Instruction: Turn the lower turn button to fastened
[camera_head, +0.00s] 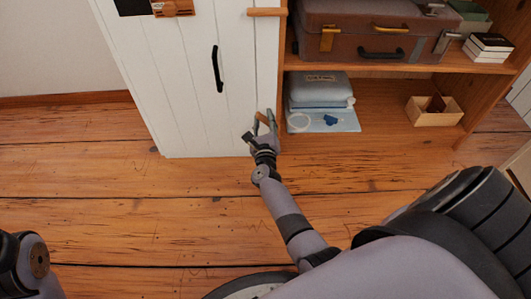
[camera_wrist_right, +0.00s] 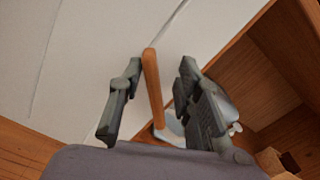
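The white plank door (camera_head: 185,80) has a black handle (camera_head: 217,69) and stands closed against its frame. The lower turn button (camera_head: 261,117) is a small wooden bar low at the door's right edge. It looks slanted, not level, and is partly hidden by my gripper. My right gripper (camera_head: 262,127) is at it, with a finger on each side. In the right wrist view the button (camera_wrist_right: 152,85) stands between the open fingers (camera_wrist_right: 160,68), close to the left finger, with a clear gap to the right one. I cannot tell whether the left finger touches it. My left gripper is out of view.
The upper turn button (camera_head: 265,12) lies level across the door's edge. Right of the door, an open wooden shelf holds a brown suitcase (camera_head: 365,32), a folded blue-grey bundle (camera_head: 318,88) and a small wooden box (camera_head: 433,111). The plank floor (camera_head: 150,210) in front is clear.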

